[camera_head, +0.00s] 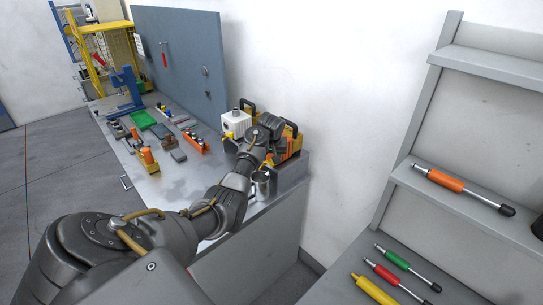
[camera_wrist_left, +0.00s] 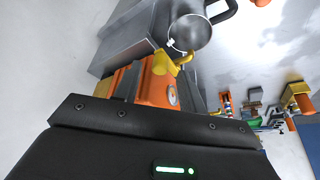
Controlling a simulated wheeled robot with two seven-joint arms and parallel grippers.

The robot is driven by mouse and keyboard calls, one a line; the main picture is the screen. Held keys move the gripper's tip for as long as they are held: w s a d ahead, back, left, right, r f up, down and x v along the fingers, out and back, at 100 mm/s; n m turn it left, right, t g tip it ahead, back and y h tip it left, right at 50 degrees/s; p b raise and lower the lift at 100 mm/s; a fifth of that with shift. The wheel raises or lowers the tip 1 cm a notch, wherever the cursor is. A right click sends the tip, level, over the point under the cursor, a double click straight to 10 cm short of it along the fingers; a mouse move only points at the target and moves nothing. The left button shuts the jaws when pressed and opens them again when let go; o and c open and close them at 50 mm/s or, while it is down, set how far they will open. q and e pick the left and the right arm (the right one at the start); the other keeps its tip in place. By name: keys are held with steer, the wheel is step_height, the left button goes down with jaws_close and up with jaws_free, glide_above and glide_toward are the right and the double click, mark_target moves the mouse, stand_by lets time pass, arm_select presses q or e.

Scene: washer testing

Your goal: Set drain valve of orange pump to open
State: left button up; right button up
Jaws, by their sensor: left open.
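The orange pump (camera_head: 289,146) stands at the near end of the metal bench, partly hidden behind my left wrist. In the left wrist view the pump (camera_wrist_left: 152,84) shows an orange body with a small round gauge (camera_wrist_left: 172,95). A yellow part (camera_wrist_left: 162,63), possibly the drain valve, sticks out from it beside a metal cup (camera_wrist_left: 187,33). The cup also shows in the head view (camera_head: 262,184), below the pump. My left gripper (camera_head: 268,152) is open close to the pump; its fingertips are hard to make out. My right gripper is not in view.
A white unit with yellow parts (camera_head: 236,121) stands just left of my wrist. Several tools and a green tray (camera_head: 142,119) lie farther along the bench. A grey rack (camera_head: 455,205) with several screwdriver-like tools stands at the right.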

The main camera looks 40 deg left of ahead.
arm_select(q)
steer(key=shift+x, duration=0.8)
steer(key=shift+c, duration=0.3)
jaws_close()
